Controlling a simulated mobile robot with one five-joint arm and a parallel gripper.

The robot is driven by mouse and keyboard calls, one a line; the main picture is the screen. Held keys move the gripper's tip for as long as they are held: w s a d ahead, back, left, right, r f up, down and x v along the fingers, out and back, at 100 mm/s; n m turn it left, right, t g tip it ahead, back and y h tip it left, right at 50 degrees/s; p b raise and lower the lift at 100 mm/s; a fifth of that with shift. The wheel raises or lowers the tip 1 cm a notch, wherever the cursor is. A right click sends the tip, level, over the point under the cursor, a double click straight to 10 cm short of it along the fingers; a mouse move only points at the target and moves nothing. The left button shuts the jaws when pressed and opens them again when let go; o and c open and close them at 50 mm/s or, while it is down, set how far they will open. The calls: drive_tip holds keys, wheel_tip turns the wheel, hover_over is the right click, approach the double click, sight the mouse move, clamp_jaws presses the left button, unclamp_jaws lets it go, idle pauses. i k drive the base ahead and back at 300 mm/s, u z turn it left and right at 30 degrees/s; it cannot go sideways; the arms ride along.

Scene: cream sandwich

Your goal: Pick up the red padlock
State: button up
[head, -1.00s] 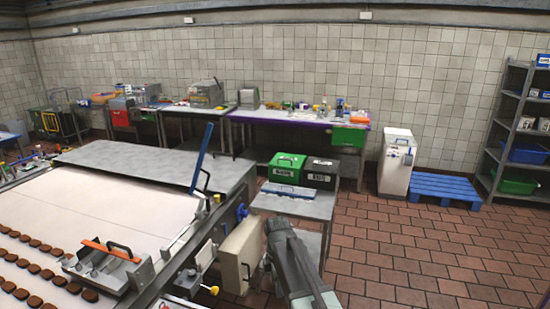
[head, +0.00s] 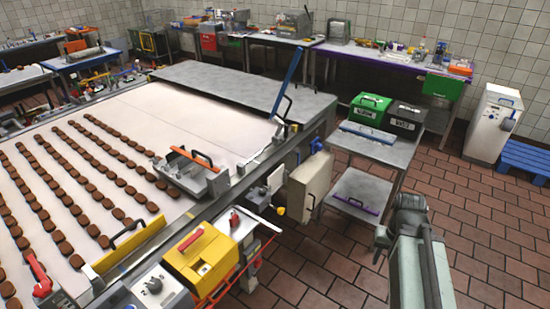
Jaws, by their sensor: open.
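I cannot make out a red padlock for certain. A small red piece (head: 234,219) shows at the conveyor's near side, just past the yellow box (head: 200,258); it is too small to tell what it is. The yellow box has a red handle (head: 190,239) on top. My gripper (head: 381,241) is at the end of my grey arm at the lower right, over the tiled floor. It is open, small in the picture and partly hidden by my arm. It is well apart from the red piece and touches nothing that I can see.
The conveyor (head: 215,110) carries rows of brown biscuits on the left. The tiled floor (head: 490,235) at the right is clear.

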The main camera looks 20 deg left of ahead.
sight(235, 220)
drive_tip(key=u, duration=0.9)
drive_tip(key=k, duration=1.35)
drive_tip(key=u, duration=1)
drive_tip(key=i, duration=1)
